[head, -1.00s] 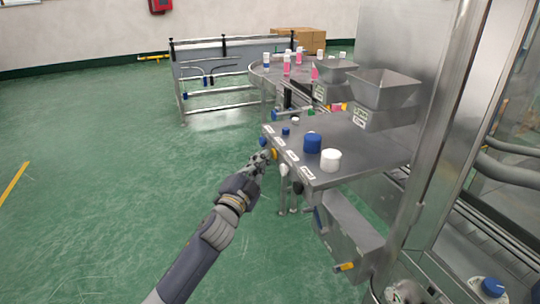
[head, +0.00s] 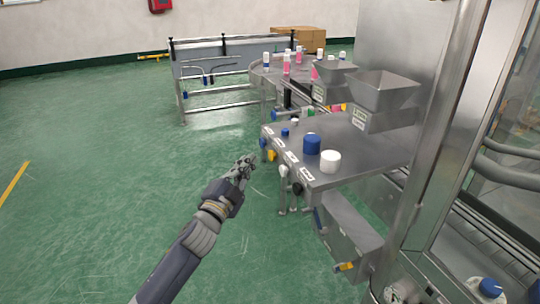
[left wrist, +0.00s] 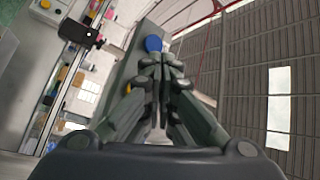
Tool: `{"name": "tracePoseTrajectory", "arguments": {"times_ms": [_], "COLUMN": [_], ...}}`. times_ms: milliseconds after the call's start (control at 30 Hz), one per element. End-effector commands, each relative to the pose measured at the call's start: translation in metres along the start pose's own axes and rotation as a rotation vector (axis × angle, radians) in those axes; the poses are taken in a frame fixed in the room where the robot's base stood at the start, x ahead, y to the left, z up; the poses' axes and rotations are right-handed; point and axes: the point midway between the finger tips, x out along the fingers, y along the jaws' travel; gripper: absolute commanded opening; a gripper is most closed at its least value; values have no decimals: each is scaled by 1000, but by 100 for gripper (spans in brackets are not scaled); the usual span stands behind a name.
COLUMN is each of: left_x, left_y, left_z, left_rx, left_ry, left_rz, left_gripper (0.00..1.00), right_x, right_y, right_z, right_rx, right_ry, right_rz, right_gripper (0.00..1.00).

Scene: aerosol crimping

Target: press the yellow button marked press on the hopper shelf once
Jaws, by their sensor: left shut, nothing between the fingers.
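The yellow button (head: 271,155) is on the front edge of the hopper shelf (head: 372,160). A blue button (head: 263,143) sits just to its left, and a black knob (head: 297,188) is farther right on the same edge. White labels line the shelf top above them; their print is too small to read. My left gripper (head: 246,163) is shut and empty, to the left of the yellow button and apart from it. In the left wrist view, the blue button (left wrist: 153,44) shows just beyond my fingertips, and my fingers partly hide a yellow spot. My right gripper is not in view.
A large blue cap (head: 312,144) and a white cap (head: 331,161) stand on the shelf. Metal hoppers (head: 384,92) rise behind. A grey box (head: 345,232) hangs below the shelf. Green floor is clear to the left.

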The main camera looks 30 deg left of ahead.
Motion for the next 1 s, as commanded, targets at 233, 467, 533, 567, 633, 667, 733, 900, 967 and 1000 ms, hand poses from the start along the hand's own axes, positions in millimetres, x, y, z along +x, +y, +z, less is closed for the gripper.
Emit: {"name": "tracePoseTrajectory", "arguments": {"times_ms": [233,467,533,567,633,667,733,900,967,1000], "left_x": [-16,-18,-18,-18,-18,-18,-18,-18,-18,-18], "left_y": [-12,-14,-14,-14,-14,-14,-14,-14,-13,-11], "left_z": [11,13,13,13,13,13,13,13,13,15], "left_rx": [0,0,0,0,0,0,0,0,0,-3], "left_ry": [0,1,1,1,1,1,1,1,0,-4], "left_rz": [1,0,0,0,0,0,0,0,0,3], "left_gripper": [0,0,0,0,0,0,0,0,0,0], "right_x": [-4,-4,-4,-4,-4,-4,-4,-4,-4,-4], "right_y": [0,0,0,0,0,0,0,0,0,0], "right_z": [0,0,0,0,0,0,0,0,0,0], "right_rx": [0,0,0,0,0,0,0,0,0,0], "right_ry": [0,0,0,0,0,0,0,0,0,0], "right_rz": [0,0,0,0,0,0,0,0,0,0], "right_gripper": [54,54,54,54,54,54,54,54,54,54]}}
